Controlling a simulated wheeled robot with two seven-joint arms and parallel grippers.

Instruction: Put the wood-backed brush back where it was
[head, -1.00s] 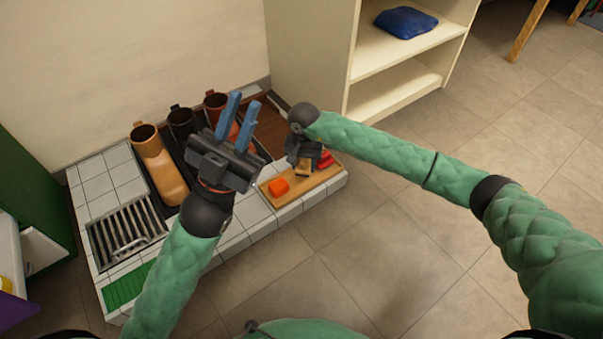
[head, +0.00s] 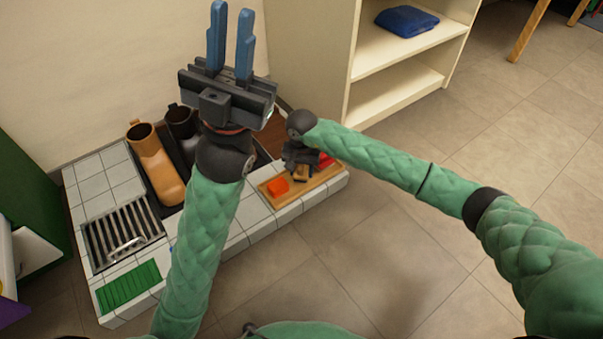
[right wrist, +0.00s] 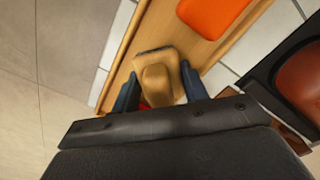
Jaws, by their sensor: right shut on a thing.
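The wood-backed brush (right wrist: 158,84) is between the fingers of my right gripper (right wrist: 158,92) in the right wrist view. The gripper is shut on its tan back, with the brush at the wooden tray (right wrist: 128,48). Whether the brush touches the tray floor I cannot tell. In the head view the brush (head: 301,173) shows only partly beneath my right gripper (head: 300,165). My left gripper (head: 230,45) is raised, with its two blue fingers apart and nothing between them.
An orange block (head: 278,187) lies in the tray's left part, and a red thing (head: 325,161) at its right. Boots (head: 158,165) stand on a dark mat left of the tray. A metal grate (head: 122,232) and green mat (head: 128,287) lie further left. A shelf (head: 395,95) stands behind.

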